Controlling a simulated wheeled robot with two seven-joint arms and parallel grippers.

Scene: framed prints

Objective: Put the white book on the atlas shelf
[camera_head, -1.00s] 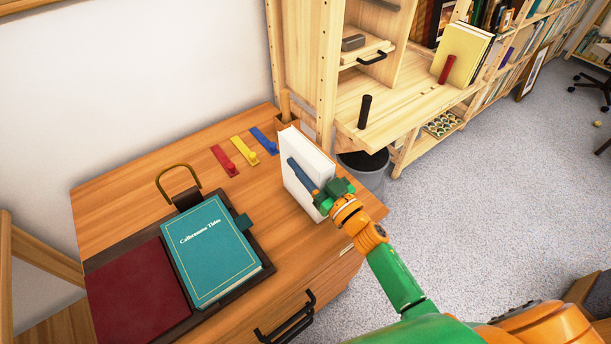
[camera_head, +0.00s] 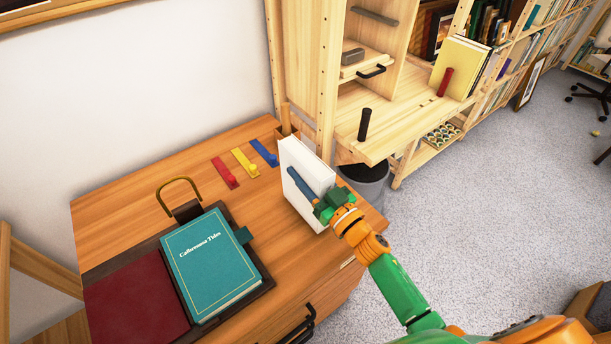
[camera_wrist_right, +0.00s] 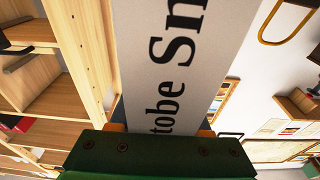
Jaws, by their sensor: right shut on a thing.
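The light wood shelf unit (camera_head: 400,125) stands behind and to the right; no atlas label is readable. My left gripper is not in view.
A teal book (camera_head: 212,258) lies on a dark mat on the desk (camera_head: 130,215). Red, yellow and blue tabs (camera_head: 244,161) lie behind it. A black peg (camera_head: 364,124) and a red peg (camera_head: 445,82) stand on the shelf board beside yellow books (camera_head: 462,66). A grey bin (camera_head: 368,184) is below.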

